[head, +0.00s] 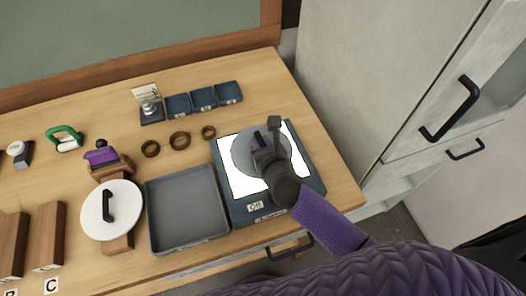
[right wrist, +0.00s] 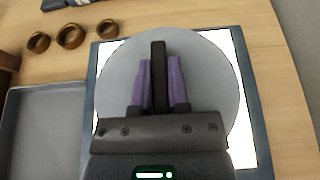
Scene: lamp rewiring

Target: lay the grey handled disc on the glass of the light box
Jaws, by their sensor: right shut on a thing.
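The grey handled disc (head: 241,156) is over the white glass (head: 240,184) of the light box (head: 312,168) in the head view. My right gripper (head: 260,141) is above the disc and shut on its upright dark handle. The right wrist view shows the disc (right wrist: 118,80) with the handle (right wrist: 158,75) between the purple fingers (right wrist: 160,88). Bright glass (right wrist: 240,130) shows around the disc's edge. I cannot tell whether the disc touches the glass or hangs just above it. My left gripper is not in view.
An empty grey tray (head: 186,208) stands left of the light box. A white disc with a black handle (head: 112,209) sits farther left. Brown rings (head: 180,140) and small blue bins (head: 204,98) lie behind. A cabinet (head: 375,90) stands beyond the table's right edge.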

